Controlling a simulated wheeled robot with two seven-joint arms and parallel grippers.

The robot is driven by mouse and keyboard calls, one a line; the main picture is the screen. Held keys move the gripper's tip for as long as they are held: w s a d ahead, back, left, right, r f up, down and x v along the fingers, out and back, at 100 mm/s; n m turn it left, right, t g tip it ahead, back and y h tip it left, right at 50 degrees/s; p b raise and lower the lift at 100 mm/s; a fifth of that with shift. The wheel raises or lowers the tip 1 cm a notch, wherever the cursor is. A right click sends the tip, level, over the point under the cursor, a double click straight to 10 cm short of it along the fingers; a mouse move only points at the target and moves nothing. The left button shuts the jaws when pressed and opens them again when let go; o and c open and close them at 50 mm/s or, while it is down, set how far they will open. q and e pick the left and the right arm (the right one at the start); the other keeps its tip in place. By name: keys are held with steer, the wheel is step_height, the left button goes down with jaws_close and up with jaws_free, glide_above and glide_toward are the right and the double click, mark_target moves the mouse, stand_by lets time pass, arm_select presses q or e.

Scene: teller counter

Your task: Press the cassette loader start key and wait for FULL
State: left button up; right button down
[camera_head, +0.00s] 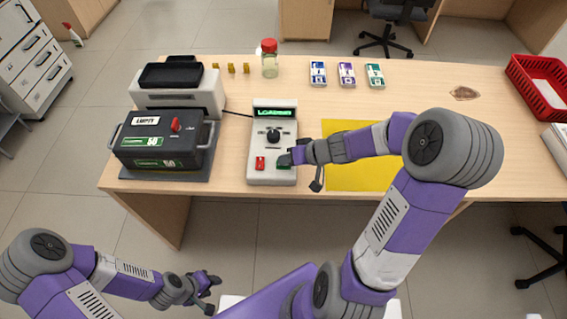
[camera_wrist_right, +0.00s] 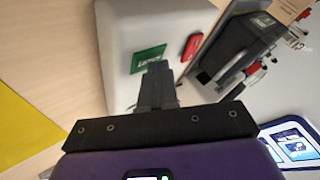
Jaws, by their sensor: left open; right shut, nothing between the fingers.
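The cassette loader's control box (camera_head: 260,178) is light grey and stands near the counter's front edge. Its display (camera_head: 274,113) shows green letters that look like "LOADING". Below are a black knob (camera_head: 273,136), a red key (camera_head: 260,163) and a green key (camera_head: 284,164). My right gripper (camera_head: 291,158) is shut and empty, its tips at the green key. In the right wrist view the shut fingers (camera_wrist_right: 154,72) point at the green key (camera_wrist_right: 149,58); whether they touch it I cannot tell. The red key (camera_wrist_right: 190,47) is beside it. My left gripper (camera_head: 213,282) is open, low in front of the counter.
A dark cassette case (camera_head: 190,142) with a red latch, labelled "EMPTY", sits left of the box, before a grey-and-black machine (camera_head: 213,97). A yellow mat (camera_head: 365,178) lies right, under my right arm.

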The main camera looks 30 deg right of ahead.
steer(key=shift+r+p, duration=0.5)
steer(key=shift+r, duration=0.35)
steer(key=shift+r+p, duration=1.75)
steer(key=shift+r, duration=0.8)
steer(key=shift+f, duration=0.1)
